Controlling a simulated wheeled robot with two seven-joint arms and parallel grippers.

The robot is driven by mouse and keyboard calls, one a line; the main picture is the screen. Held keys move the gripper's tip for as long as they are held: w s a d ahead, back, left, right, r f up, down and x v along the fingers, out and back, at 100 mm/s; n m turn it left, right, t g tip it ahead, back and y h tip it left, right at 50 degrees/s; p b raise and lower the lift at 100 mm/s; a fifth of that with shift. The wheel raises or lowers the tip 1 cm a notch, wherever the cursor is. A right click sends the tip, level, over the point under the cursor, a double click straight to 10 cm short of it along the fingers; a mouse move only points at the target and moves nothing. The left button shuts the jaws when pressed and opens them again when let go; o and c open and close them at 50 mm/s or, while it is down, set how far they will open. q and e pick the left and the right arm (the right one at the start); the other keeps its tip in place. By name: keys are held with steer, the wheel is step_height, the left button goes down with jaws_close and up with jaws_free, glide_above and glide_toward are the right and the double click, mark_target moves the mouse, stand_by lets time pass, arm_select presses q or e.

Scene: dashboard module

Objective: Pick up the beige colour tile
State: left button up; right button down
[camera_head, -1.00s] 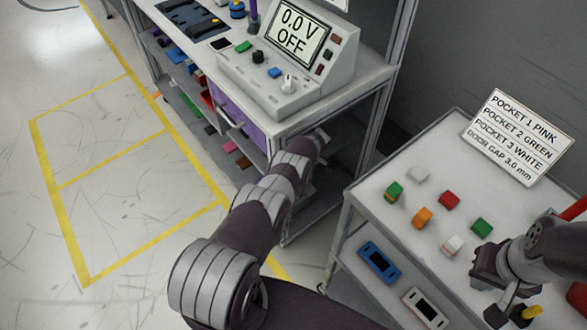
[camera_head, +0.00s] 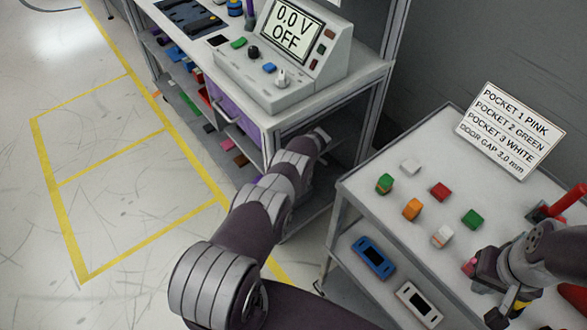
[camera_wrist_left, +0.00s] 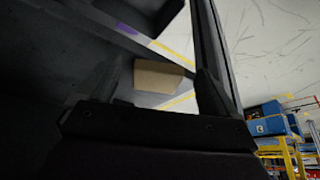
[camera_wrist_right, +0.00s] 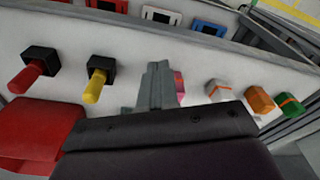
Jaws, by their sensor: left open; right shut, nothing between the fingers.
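The beige tile (camera_wrist_left: 158,77) shows in the left wrist view as a flat tan block. It lies between the two spread fingers of my left gripper (camera_wrist_left: 160,85), which is open. I cannot tell whether the fingers touch it. In the head view my left arm reaches to the lower part of the workbench, and the gripper and tile are hidden there. My right gripper (camera_wrist_right: 157,85) is shut and empty over the right-hand table; it also shows in the head view (camera_head: 487,275).
The workbench (camera_head: 345,85) carries a power supply reading 0.0 V OFF. The right-hand table (camera_head: 372,190) holds several coloured cubes, a sign (camera_head: 510,130) and meters below. A pink cube (camera_head: 469,267) is close by my right gripper. The yellow-lined floor (camera_head: 120,200) at left is clear.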

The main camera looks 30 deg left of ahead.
arm_select(q)
steer(key=shift+r, duration=0.15)
arm_select(e)
steer(key=shift+r, duration=0.1)
arm_select(q)
steer(key=p+v, duration=0.5)
steer(key=v, duration=0.7)
steer(key=shift+r, duration=0.25)
arm_select(e)
step_height(320, 180, up, 5)
steer(key=shift+f, duration=0.1)
